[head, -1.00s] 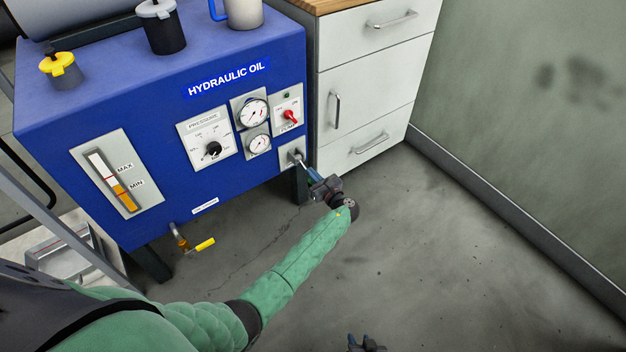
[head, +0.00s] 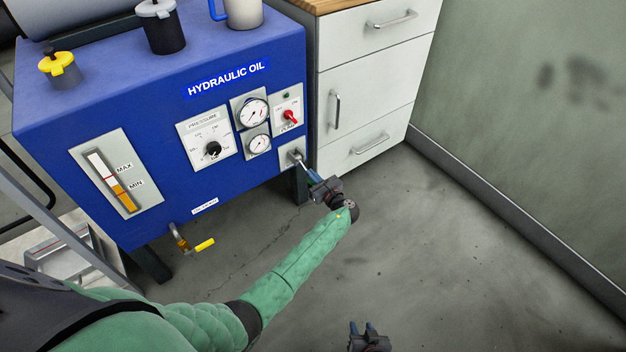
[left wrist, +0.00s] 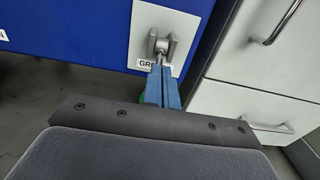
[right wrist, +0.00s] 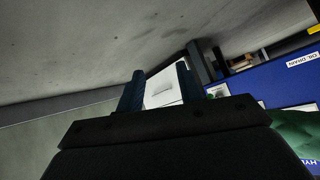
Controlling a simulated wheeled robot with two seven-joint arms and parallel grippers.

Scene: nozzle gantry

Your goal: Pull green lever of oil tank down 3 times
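The blue hydraulic oil tank (head: 100,160) stands at the left in the head view. Its lever is a metal rod (left wrist: 162,58) on a small grey bracket plate (head: 291,155) at the tank's lower right corner. A bit of the lever's green grip (left wrist: 142,101) shows beside my fingers in the left wrist view; the rest is hidden by them. My left gripper (head: 314,176) is closed around the grip, its blue fingers together (left wrist: 162,86) in line with the rod. The lever points outward and down. My right gripper (head: 362,328) is open and empty, low in the head view; its spread fingers show in the right wrist view (right wrist: 160,90).
A white drawer cabinet (head: 365,85) stands just right of the tank and lever. A drain valve with a yellow handle (head: 204,244) hangs below the tank. Open floor (head: 450,240) lies in front, with a wall (head: 540,100) at the right.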

